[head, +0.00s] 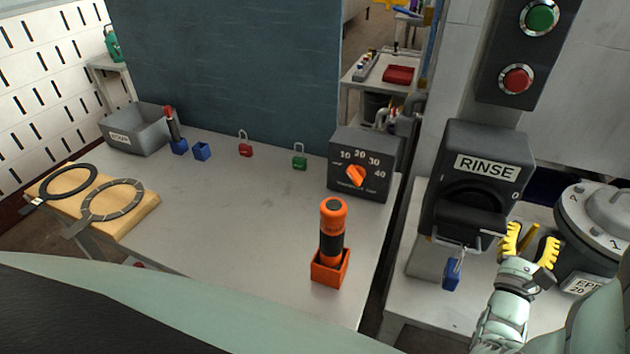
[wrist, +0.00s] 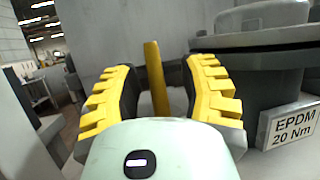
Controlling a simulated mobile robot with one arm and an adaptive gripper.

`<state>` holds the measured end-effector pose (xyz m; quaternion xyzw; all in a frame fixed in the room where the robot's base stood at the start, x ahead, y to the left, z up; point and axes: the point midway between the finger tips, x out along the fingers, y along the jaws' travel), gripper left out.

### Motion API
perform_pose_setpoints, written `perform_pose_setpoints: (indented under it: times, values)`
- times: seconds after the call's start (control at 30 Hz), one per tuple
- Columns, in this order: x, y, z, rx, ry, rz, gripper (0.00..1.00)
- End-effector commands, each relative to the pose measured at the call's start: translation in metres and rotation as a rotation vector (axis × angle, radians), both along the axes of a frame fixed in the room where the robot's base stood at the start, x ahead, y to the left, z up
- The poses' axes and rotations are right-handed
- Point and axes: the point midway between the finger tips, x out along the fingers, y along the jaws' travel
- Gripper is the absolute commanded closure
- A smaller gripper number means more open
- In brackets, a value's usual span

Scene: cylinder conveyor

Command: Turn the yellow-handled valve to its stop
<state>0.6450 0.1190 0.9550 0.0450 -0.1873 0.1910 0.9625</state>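The yellow valve handle (head: 529,237) shows as a short bar between the fingers of my gripper (head: 531,243) at the right of the head view. In the wrist view the handle (wrist: 156,80) stands upright between the two yellow-padded fingers, with a gap visible on both sides. My gripper (wrist: 160,68) is open around the handle and does not look closed on it. The valve body and the lower end of the handle are hidden behind my gripper and wrist.
A grey flanged housing (head: 605,215) with an "EPDM 20 Nm" label (wrist: 290,126) is close right of my gripper. The RINSE box (head: 478,140) and a hanging blue padlock (head: 452,275) are close left. The left table (head: 235,205) holds an orange-and-black tool (head: 332,240) and a dial box (head: 365,150).

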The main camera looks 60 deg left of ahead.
Motion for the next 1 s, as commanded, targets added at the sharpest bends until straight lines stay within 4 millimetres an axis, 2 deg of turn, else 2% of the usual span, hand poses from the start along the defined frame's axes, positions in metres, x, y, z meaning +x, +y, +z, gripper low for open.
perform_pose_setpoints:
  times: [0.37,0.67,1.0]
  values:
    - [-0.002,0.000,0.000,0.000,-0.002,0.001,0.53]
    - [-0.019,-0.007,-0.009,-0.003,0.000,-0.002,0.53]
    - [-0.079,-0.032,-0.035,-0.001,0.001,0.001,0.53]
